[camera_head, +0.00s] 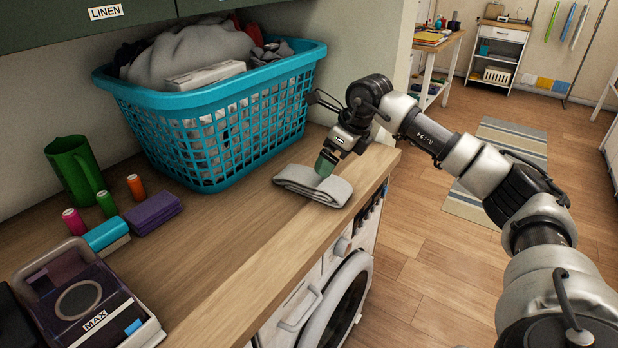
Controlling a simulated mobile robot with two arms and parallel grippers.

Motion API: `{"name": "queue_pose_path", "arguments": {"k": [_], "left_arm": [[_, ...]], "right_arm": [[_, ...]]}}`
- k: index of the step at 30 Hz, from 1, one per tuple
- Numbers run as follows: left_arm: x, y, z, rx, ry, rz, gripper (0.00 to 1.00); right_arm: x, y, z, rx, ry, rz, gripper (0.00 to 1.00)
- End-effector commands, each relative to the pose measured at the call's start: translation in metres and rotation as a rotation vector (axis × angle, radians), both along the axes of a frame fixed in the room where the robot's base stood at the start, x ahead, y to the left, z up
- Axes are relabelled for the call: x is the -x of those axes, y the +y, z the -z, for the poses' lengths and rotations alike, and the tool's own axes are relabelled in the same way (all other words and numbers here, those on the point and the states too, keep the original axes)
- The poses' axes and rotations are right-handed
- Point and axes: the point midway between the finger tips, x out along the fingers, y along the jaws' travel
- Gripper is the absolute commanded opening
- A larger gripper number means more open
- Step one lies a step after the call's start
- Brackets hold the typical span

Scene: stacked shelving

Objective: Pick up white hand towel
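The white hand towel (313,186) looks pale grey-white and lies folded on the wooden countertop, near its right front corner. My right gripper (326,166) comes in from the right and points down at the towel. Its greenish fingertips are at the towel's upper surface, near the middle. The fingers overlap in this view, so I cannot tell whether they are open or shut, or whether they grip the cloth. The towel appears to rest on the counter. My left gripper is not in view.
A teal laundry basket (215,125) full of cloth stands behind the towel. A green pitcher (76,170), thread spools, folded cloths (153,212) and a dark device (85,300) are at left. The counter's front edge is close, above a washing machine (340,305).

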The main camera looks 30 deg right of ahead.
Motion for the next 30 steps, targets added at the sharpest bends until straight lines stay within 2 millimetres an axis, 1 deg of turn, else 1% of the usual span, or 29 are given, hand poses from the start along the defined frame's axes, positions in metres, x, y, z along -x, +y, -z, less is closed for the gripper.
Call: {"name": "queue_pose_path", "arguments": {"k": [1,3,6,8,11,15,18,21,26,27,29,30], "left_arm": [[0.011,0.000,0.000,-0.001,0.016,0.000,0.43],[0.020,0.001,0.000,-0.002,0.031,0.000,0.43],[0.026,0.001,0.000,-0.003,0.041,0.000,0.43],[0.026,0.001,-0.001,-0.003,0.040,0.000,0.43],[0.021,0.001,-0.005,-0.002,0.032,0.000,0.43],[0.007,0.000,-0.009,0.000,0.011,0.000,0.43],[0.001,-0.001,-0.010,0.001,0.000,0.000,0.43],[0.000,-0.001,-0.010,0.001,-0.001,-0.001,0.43],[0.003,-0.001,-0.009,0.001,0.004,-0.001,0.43],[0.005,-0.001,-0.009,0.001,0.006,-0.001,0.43],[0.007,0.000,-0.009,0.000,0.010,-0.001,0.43],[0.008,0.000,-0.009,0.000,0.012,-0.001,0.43]], "right_arm": [[-0.003,0.002,0.007,-0.002,0.003,-0.001,1.00],[-0.005,0.003,0.015,-0.002,0.002,0.000,1.00],[-0.008,0.004,0.020,-0.001,0.000,0.000,1.00],[-0.009,0.006,0.024,-0.002,0.000,-0.001,1.00],[-0.014,0.011,0.035,-0.003,0.002,-0.002,1.00],[-0.021,0.017,0.055,-0.002,0.002,-0.001,1.00],[-0.025,0.018,0.064,-0.003,0.000,-0.001,1.00],[-0.026,0.019,0.067,-0.002,0.000,-0.002,1.00],[-0.026,0.018,0.067,-0.001,-0.002,-0.001,1.00],[-0.026,0.018,0.067,-0.001,-0.002,-0.001,0.97],[-0.026,0.018,0.067,-0.001,-0.002,-0.001,0.88],[-0.026,0.018,0.067,-0.001,-0.002,-0.001,0.82]]}}
